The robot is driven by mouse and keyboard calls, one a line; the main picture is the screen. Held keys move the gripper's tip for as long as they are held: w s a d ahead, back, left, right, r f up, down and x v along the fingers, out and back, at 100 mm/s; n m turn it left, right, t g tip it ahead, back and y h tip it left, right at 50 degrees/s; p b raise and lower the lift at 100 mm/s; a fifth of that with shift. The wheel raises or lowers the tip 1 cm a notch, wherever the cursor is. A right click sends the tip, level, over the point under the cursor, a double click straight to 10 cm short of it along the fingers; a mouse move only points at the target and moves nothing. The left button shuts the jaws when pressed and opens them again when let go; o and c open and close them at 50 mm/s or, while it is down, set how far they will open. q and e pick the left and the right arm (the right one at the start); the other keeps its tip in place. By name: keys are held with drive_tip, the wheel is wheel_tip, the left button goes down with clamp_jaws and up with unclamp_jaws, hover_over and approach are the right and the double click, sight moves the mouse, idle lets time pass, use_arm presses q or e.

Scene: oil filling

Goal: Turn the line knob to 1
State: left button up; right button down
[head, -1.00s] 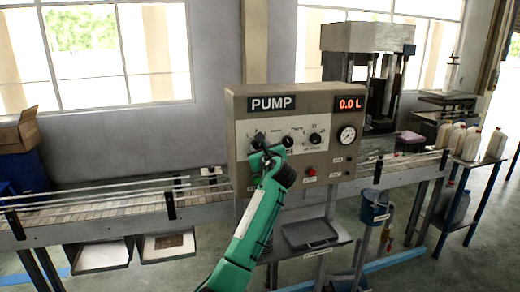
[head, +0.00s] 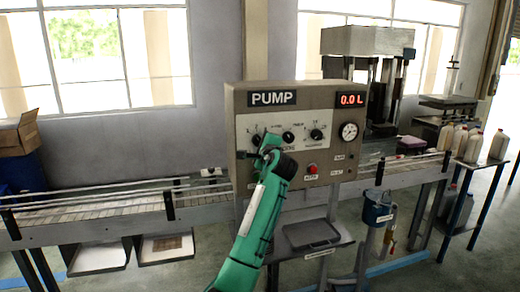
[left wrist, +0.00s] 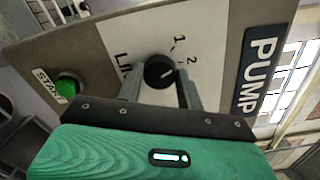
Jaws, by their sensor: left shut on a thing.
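The line knob (left wrist: 158,71) is a round black knob with a white mark, on the pale plate of the pump panel. In the left wrist view, printed numbers 1 and 2 sit beside it. The left wrist view shows both fingers (left wrist: 158,88). In the head view the knob is mostly hidden by the gripper. My right gripper is out of view.
The pump box (head: 300,205) carries more black knobs (head: 288,137), a gauge (head: 349,131), a red button (head: 311,169) and a display reading 0.0 L (head: 351,99). A green start button (left wrist: 67,87) lies near the gripper. A conveyor (head: 110,205) runs behind the box.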

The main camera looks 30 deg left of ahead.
use_arm(q)
drive_tip(key=shift+f+n+b, duration=0.15)
drive_tip(key=shift+n+b, duration=1.1)
drive_tip(key=shift+n, duration=0.85)
drive_tip(key=o, duration=1)
drive_tip(key=b+v, duration=0.4)
drive_tip(key=v, duration=1)
drive_tip(key=shift+b, duration=0.3)
